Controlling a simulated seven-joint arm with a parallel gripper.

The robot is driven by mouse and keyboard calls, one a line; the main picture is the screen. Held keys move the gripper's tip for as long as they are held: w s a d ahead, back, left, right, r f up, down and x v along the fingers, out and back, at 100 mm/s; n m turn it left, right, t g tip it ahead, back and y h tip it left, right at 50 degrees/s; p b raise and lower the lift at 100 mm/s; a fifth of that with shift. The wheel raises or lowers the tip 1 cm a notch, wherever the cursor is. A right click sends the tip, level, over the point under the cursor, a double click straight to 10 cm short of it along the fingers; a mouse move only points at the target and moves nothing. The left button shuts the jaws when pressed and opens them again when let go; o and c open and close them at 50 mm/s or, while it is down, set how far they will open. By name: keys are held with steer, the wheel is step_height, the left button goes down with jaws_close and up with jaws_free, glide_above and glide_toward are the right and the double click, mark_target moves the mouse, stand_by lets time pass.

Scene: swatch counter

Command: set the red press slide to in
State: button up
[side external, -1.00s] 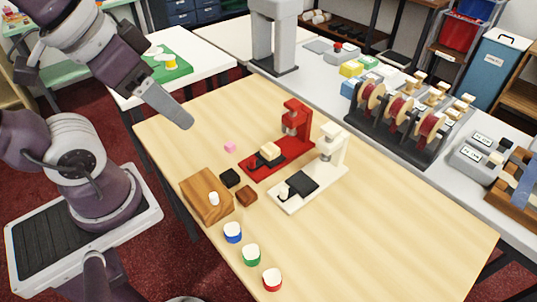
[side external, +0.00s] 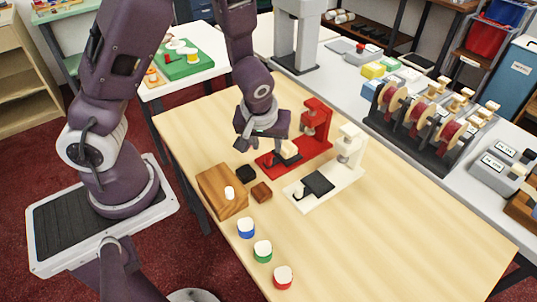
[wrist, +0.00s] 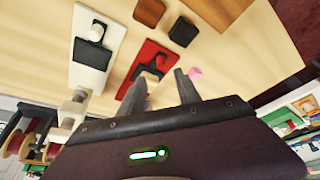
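The red press (side external: 321,148) stands on the wooden table, its upright at the right end of its base. My gripper (wrist: 162,88) is open and empty, fingers apart, pointing at the slide end of the red press. In the side view my gripper (side external: 262,147) is above that end and hides part of it; contact cannot be told.
A white press (side external: 340,182) with a black pad stands close beside the red one. A wooden block with a white knob (side external: 222,190), dark and brown cubes (side external: 261,192) and several paint pots (side external: 263,250) are nearby. The right front table is clear.

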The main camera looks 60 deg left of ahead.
mark_target(269, 157)
steer(key=x, duration=0.8)
steer(key=shift+a, duration=0.15)
jaws_close()
stand_by(1.1)
